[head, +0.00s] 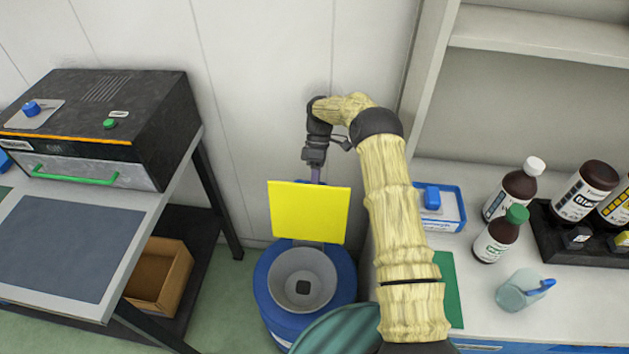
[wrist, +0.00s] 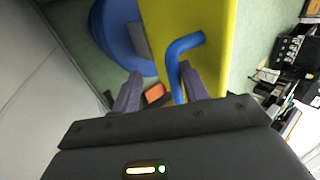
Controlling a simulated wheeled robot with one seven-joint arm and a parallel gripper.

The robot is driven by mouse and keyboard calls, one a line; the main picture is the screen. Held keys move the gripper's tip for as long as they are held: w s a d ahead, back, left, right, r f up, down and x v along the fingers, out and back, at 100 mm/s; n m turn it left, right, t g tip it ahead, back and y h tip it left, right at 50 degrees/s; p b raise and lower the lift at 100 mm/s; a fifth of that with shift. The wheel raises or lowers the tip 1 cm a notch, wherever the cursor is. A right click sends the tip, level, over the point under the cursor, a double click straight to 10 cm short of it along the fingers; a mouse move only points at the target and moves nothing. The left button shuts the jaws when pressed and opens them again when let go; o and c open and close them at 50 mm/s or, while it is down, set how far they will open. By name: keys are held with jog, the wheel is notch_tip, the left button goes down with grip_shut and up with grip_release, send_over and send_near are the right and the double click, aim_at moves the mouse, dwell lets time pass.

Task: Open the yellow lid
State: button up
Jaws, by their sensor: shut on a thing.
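The yellow lid (head: 309,211) stands raised, nearly upright, at the back of a blue drum (head: 263,283) with a grey funnel (head: 281,274) in its top. The funnel's mouth is uncovered. My gripper (head: 316,174) is behind the lid's top edge, its fingertips partly hidden by the lid. In the wrist view the lid (wrist: 222,50) fills the upper middle, with a bent blue handle (wrist: 185,45) on it.
A bench with a black device (head: 110,125) stands left, an open cardboard box (head: 160,277) below it. The wall is close behind my gripper.

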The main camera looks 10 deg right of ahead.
jog(key=shift+w+d, duration=0.15)
notch_tip(320, 180, up, 10)
dwell(0.5)
dwell(0.5)
